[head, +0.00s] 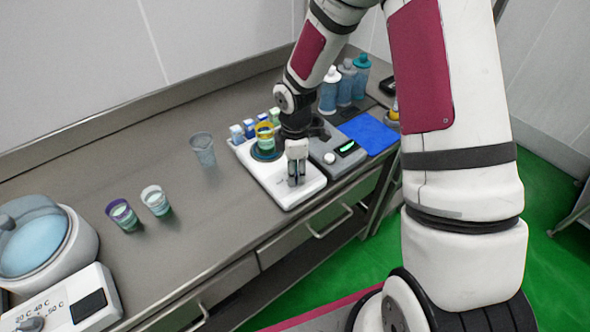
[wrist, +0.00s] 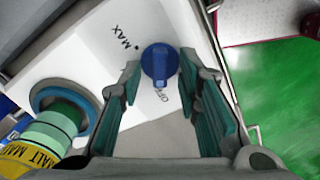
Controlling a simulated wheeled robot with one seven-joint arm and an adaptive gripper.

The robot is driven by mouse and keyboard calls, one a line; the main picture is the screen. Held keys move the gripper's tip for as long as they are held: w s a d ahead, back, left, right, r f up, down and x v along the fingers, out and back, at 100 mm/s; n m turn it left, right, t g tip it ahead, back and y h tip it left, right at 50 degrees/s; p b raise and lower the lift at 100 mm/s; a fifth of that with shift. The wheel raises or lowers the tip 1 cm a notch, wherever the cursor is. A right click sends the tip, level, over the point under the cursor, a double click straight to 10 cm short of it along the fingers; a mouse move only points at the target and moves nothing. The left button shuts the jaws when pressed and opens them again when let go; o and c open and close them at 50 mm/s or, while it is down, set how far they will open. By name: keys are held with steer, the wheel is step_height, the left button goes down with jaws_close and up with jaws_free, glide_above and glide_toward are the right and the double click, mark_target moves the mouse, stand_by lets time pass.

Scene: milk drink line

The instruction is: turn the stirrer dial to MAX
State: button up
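The blue stirrer dial (wrist: 160,63) is on the white stirrer base (wrist: 92,52), with a MAX mark at its upper left and an OFF mark just below it in the wrist view. Its raised ridge runs roughly up and down the picture; which mark it points to is hard to tell. My gripper (wrist: 161,72) is open, its teal-padded fingers on either side of the dial, with gaps visible. In the head view my gripper (head: 297,180) points down over the front of the stirrer base (head: 280,190) and hides the dial.
A cup with a yellow band (head: 265,137) stands on the stirrer's round plate, left of my gripper. A grey device with a green display (head: 346,147) stands close on the right, beside a blue mat (head: 370,133). Bare counter lies left, around a clear cup (head: 203,150).

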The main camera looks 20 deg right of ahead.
jaws_close()
steer(key=shift+m, duration=0.3)
steer(key=m, duration=0.4)
steer(key=shift+w+m, duration=0.1)
steer(key=shift+m, duration=0.2)
steer(key=m, duration=0.6)
steer(key=shift+w+d+m, duration=0.1)
steer(key=shift+m, duration=0.2)
steer(key=m, duration=0.6)
steer(key=shift+d, duration=0.1)
steer(key=m, duration=0.6)
steer(key=shift+d, duration=0.1)
jaws_free()
